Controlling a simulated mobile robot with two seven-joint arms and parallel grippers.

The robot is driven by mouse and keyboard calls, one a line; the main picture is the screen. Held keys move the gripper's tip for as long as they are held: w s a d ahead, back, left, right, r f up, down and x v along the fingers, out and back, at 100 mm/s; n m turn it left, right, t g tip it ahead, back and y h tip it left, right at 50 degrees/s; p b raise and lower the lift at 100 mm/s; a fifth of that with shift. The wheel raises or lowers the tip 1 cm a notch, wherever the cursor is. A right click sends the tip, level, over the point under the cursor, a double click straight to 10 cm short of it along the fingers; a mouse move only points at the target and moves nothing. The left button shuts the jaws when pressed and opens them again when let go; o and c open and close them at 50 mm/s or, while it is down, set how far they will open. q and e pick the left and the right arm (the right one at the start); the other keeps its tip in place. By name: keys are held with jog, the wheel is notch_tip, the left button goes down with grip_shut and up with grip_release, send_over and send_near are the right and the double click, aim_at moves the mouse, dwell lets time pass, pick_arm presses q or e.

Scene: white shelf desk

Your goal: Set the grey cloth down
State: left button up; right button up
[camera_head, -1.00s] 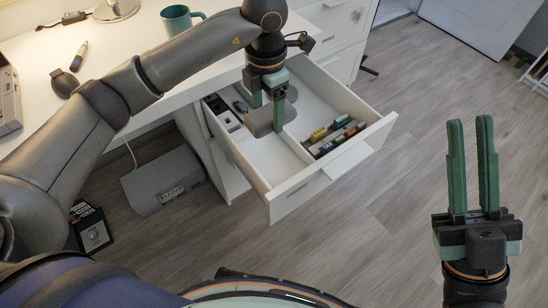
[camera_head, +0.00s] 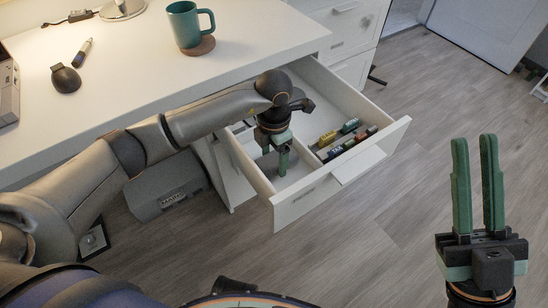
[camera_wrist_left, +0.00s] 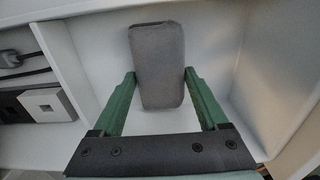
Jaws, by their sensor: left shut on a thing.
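The grey cloth (camera_wrist_left: 157,62) is a folded, rounded slab between the fingers of my left gripper (camera_wrist_left: 160,76) in the left wrist view. My left gripper (camera_head: 283,170) is shut on it, down inside the open white drawer (camera_head: 300,212). The white drawer floor shows around the cloth in the wrist view. I cannot tell if the cloth touches the floor. In the head view my arm and fingers hide much of it. My right gripper (camera_head: 478,190) is open and empty, above the floor at right.
Several small coloured items (camera_head: 345,143) lie in the drawer's right compartment. Dark and white objects (camera_wrist_left: 45,104) lie beside a divider at left in the wrist view.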

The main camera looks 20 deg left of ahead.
aim_at(274, 159)
pick_arm(q)
jog(key=shift+r, duration=0.1)
jog(key=o, duration=1.2)
jog(key=shift+r, duration=0.2)
jog(key=shift+r+p, duration=1.8)
jog(key=shift+r, duration=4.05)
pick_arm(e)
jog(key=shift+s+d+r+n, duration=0.1)
jog(key=shift+r+n, duration=0.15)
jog(key=shift+r, duration=0.7)
jog(key=shift+d+r+n, duration=0.1)
jog(key=shift+r+n, duration=0.15)
jog(key=shift+r, duration=0.7)
